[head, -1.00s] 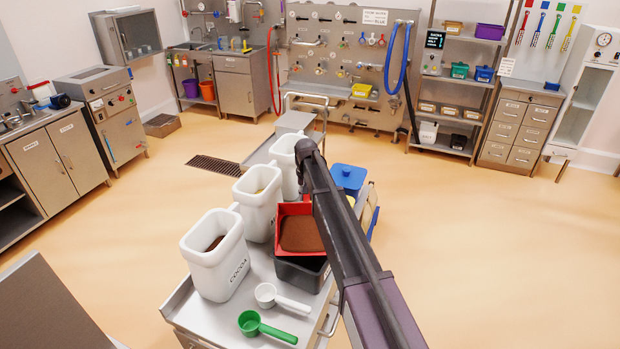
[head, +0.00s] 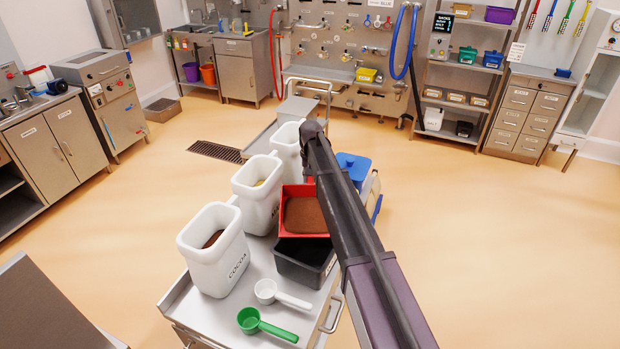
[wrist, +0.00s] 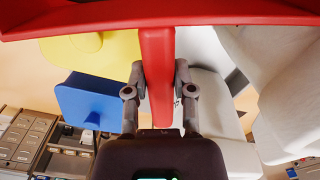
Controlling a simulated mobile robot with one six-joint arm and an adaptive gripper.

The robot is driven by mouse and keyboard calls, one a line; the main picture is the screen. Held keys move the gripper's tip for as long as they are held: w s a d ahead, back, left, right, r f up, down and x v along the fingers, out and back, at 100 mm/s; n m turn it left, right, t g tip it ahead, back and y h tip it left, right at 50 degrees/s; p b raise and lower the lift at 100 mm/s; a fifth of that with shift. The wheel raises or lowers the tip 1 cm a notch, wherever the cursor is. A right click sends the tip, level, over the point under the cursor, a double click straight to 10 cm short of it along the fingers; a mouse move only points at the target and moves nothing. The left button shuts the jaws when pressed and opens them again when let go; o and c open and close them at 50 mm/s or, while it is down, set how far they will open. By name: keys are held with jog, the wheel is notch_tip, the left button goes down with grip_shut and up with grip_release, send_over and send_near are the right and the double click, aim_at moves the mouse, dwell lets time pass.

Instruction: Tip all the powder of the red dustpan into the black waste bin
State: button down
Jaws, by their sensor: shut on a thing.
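The red dustpan (head: 303,235) holds a heap of brown powder (head: 304,214); it looks close to level, above the trolley. The black waste bin (head: 304,263) stands on the trolley just on the near side of the dustpan, partly overlapped by it in the head view. Its inside looks dark, with no powder visible. My gripper (wrist: 156,88) is shut on the dustpan's red handle (wrist: 157,60) in the wrist view, where the pan's red edge (wrist: 60,20) crosses the top. In the head view my arm hides the gripper and the handle.
White tubs stand along the trolley's left side, the nearest marked COCOA (head: 215,255). A white scoop (head: 268,291) and a green scoop (head: 250,320) lie at the near end. A blue-lidded container (head: 352,168) is beyond my arm. Open floor lies to the right.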

aim_at(310, 197)
jog(key=shift+s+r, duration=0.1)
jog(key=shift+r, duration=0.05)
jog(key=shift+s+r+t+p, duration=0.2)
jog(key=shift+r+t+p, duration=0.4)
jog(key=shift+r+p, duration=0.6)
jog(key=shift+s+r+t+p, duration=0.2)
jog(key=shift+r+t+p, duration=0.4)
jog(key=shift+r+p, duration=0.55)
jog(key=shift+s+r+t+p, duration=0.3)
jog(key=shift+r+t+p, duration=0.2)
jog(key=shift+r, duration=0.25)
jog(key=shift+s+r+t+p, duration=0.35)
jog(key=shift+r+p, duration=0.1)
jog(key=shift+r, duration=0.3)
jog(key=shift+s+r+t+p, duration=0.25)
jog(key=shift+r+t+p, duration=0.25)
jog(key=shift+r, duration=0.25)
jog(key=s+r+t+b, duration=0.2)
jog(key=s+r+t, duration=0.2)
jog(key=s, duration=0.3)
jog(key=s+r+t+b, duration=0.2)
jog(key=s+r+t, duration=0.2)
jog(key=s+t, duration=0.2)
jog(key=shift+s+d+r+y, duration=0.3)
jog(key=shift+s+r, duration=0.05)
jog(key=shift+s, duration=0.65)
dwell(0.8)
